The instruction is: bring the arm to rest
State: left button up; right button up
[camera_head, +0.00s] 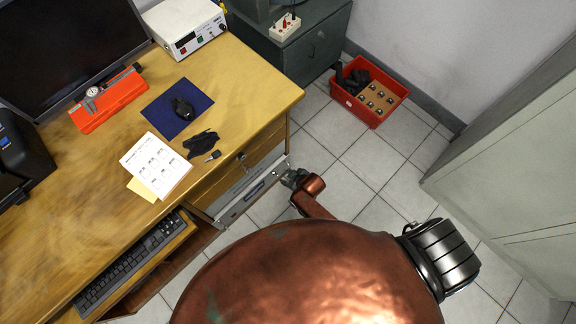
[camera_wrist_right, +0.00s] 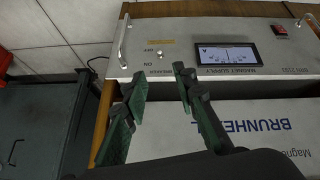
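My right gripper (camera_head: 292,178) is small and partly hidden at the front of the desk in the head view, beside a silver rack panel (camera_head: 232,206). In the right wrist view my right gripper (camera_wrist_right: 159,73) has its two dark green fingers apart, with nothing between them. The panel (camera_wrist_right: 184,72) lies beyond the fingertips, with a breaker toggle, a lit display and a red switch. I cannot tell whether the fingers touch it. My copper-coloured arm covers the bottom middle of the head view. My left gripper is not in view.
The wooden desk (camera_head: 245,95) carries a monitor, a red case (camera_head: 108,100), a blue mat (camera_head: 177,108), papers and a white instrument (camera_head: 184,28). A red crate (camera_head: 368,90) stands on the tiled floor. A grey cabinet (camera_head: 520,165) is at right; open floor lies between.

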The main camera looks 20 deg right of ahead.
jog(key=shift+s+d+r, duration=0.1)
jog(key=shift+s+r, duration=0.15)
jog(key=shift+r, duration=0.1)
dwell(0.4)
